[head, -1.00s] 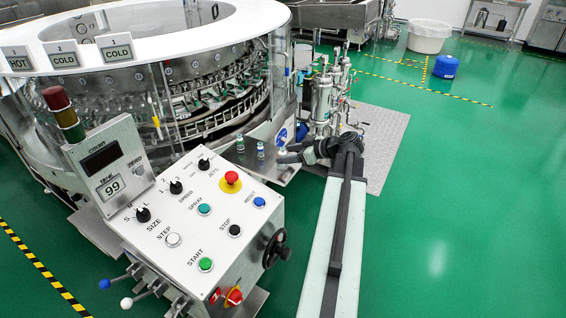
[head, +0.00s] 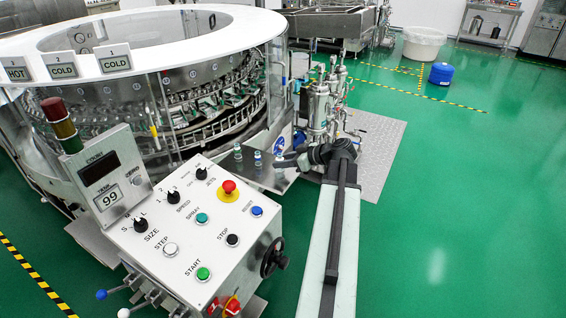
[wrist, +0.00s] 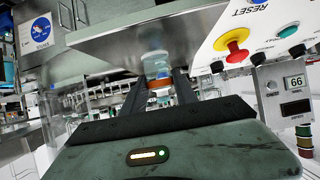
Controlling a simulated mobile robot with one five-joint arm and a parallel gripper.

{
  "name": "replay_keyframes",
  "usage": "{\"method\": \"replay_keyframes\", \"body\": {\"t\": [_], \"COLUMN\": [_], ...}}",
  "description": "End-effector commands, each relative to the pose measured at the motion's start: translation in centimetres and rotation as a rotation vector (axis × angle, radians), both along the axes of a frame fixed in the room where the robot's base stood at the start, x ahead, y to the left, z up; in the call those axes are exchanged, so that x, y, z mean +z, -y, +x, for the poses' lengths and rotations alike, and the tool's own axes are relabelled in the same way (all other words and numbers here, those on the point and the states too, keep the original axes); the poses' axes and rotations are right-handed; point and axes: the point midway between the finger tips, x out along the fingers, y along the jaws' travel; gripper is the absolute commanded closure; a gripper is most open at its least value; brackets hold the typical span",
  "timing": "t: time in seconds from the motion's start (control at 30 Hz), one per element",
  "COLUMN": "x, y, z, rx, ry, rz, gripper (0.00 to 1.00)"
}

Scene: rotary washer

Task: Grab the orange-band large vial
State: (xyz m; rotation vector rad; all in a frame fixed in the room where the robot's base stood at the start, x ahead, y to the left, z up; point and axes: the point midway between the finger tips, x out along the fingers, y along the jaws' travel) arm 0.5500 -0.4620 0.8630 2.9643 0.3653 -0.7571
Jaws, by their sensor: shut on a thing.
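The orange-band large vial (wrist: 156,66) is clear, and its orange band shows between my fingers in the wrist view. My gripper (wrist: 159,83) is shut on it, with one dark finger on each side. In the head view, my gripper (head: 283,160) is at the right part of the steel shelf beside the washer. The top of a vial (head: 279,146) shows just past the fingers there; its lower part is hidden. Two other small vials, one on the left (head: 238,152) and one in the middle (head: 258,158), stand on the shelf.
The control panel (head: 190,235) with buttons and a red emergency stop (head: 228,187) stands to the left of my arm. The round washer (head: 215,105) is behind the shelf. Steel filter pipework (head: 320,108) stands just beyond my gripper.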

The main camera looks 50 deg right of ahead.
Motion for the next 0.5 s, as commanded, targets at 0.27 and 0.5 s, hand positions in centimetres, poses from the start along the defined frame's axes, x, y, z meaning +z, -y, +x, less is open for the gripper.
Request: {"method": "replay_keyframes", "body": {"t": [0.27, 0.5], "x": [2.6, 3.2], "y": [0.8, 3.2], "z": [-1.8, -7.6], "rx": [-0.005, -0.007], "ry": [0.0, 0.0], "rz": [-0.001, 0.0], "gripper": [1.0, 1.0]}}
